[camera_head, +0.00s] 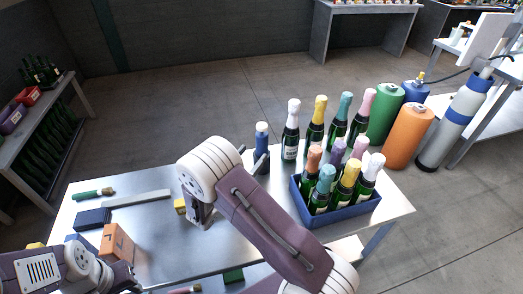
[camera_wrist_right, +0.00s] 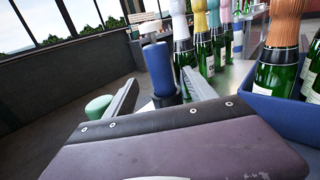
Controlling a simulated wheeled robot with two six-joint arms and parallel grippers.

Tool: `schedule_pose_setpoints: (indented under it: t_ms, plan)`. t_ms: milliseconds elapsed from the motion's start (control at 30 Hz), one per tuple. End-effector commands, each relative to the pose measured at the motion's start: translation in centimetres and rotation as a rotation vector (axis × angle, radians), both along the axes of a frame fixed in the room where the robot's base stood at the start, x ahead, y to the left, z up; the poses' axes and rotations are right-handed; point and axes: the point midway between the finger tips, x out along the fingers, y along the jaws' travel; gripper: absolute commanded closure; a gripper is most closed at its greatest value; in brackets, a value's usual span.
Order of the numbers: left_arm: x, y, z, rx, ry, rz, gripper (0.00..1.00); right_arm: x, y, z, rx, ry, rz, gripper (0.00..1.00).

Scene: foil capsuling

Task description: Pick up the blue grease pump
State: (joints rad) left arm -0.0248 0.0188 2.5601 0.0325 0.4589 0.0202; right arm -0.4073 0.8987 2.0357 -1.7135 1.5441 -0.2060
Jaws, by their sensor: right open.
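The blue grease pump (camera_head: 262,136), an upright blue cylinder with a darker lower part, stands at the table's back edge, left of the bottles. In the right wrist view the pump (camera_wrist_right: 159,68) stands between the two grey fingers of my right gripper (camera_wrist_right: 161,78). That gripper is open; I cannot tell whether either finger touches the pump. In the head view my right arm partly hides the gripper (camera_head: 253,156). My left gripper (camera_head: 122,277) is dark, low at the left edge of the table, and its jaw gap is unclear.
A blue crate (camera_head: 345,213) of foil-topped bottles stands right of the pump, with more bottles (camera_head: 290,135) behind it. An orange box (camera_head: 117,243), a dark blue block (camera_head: 92,219), a grey bar (camera_head: 138,199) and a yellow block (camera_head: 180,206) lie left.

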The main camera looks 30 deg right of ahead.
Motion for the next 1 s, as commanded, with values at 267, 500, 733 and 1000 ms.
schedule_pose_setpoints:
  t_ms: [267, 500, 733, 1000]
  plan:
    - [0.0, 0.0, 0.2, 0.0, 0.0, 0.0, 0.64, 1.2, -2.0, 0.0, 0.002, 0.0, -0.003, 0.36]
    - [0.0, 0.0, 0.5, 0.0, 0.0, 0.0, 0.64, 3.2, -5.4, -0.3, 0.003, 0.001, -0.006, 0.36]
    - [0.0, 0.0, 0.5, 0.0, 0.0, 0.0, 0.64, 3.9, -6.3, -0.4, 0.003, 0.001, -0.002, 0.36]
    - [0.0, 0.0, 0.5, 0.0, 0.0, 0.0, 0.64, 3.9, -6.3, -0.4, 0.003, 0.001, -0.002, 0.86]
